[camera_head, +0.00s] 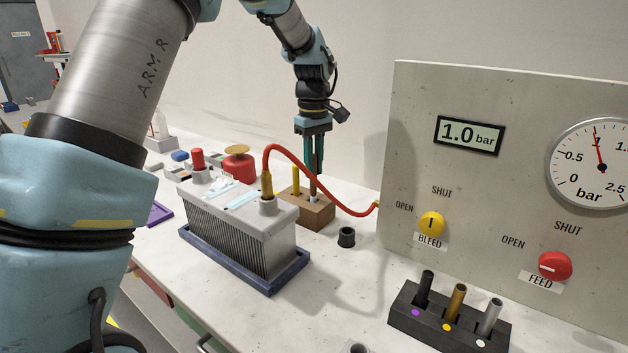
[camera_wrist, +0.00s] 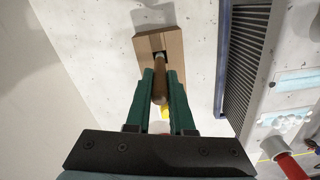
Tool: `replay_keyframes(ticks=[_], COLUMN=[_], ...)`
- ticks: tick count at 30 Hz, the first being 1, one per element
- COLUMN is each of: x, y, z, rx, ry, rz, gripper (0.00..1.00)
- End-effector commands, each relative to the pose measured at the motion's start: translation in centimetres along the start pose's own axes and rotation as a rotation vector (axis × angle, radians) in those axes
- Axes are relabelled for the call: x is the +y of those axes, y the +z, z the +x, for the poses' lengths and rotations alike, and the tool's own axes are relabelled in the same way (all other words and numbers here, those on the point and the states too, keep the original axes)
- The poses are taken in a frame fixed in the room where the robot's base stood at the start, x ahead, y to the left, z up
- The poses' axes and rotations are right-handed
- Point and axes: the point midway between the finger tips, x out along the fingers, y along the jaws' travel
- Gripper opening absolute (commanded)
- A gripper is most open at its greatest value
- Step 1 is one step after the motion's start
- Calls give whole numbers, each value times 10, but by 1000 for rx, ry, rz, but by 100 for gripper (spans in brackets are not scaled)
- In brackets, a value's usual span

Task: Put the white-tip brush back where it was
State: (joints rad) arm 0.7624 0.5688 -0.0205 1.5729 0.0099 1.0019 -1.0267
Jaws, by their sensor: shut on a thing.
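My gripper (camera_head: 313,170) points down over a brown block (camera_head: 318,216) on the bench and is shut on a brush with a brown handle (camera_wrist: 160,82). The brush hangs upright between the green fingers. Its lower end, with a small whitish patch (camera_head: 313,198), is at the block's top; I cannot tell how far it is inside. In the wrist view the block (camera_wrist: 173,42) shows a dark opening at the brush's far end. A yellow brush or rod (camera_head: 295,180) stands in the block to the left, partly hidden by the fingers in the wrist view.
A ribbed grey unit (camera_head: 240,240) in a blue tray stands left of the block. A red hose (camera_head: 330,178) arches close by to the control panel (camera_head: 400,130). A small black cup (camera_head: 346,237) stands in front. A black rack (camera_head: 445,322) holds three tubes.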

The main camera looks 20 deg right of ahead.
Motion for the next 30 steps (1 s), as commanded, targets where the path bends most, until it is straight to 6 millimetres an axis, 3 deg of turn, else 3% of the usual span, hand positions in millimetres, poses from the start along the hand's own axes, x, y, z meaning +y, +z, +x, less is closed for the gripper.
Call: replay_keyframes(ticks=[9, 21, 22, 30], x=[-1, 0, 0, 0], y=[0, 0, 0, 0], z=[37, 43, 42, 42], rx=[-1, 0, 0, 0], ry=[-1, 0, 1, 1], rz=[-2, -1, -1, -2], gripper=[0, 0, 23, 51])
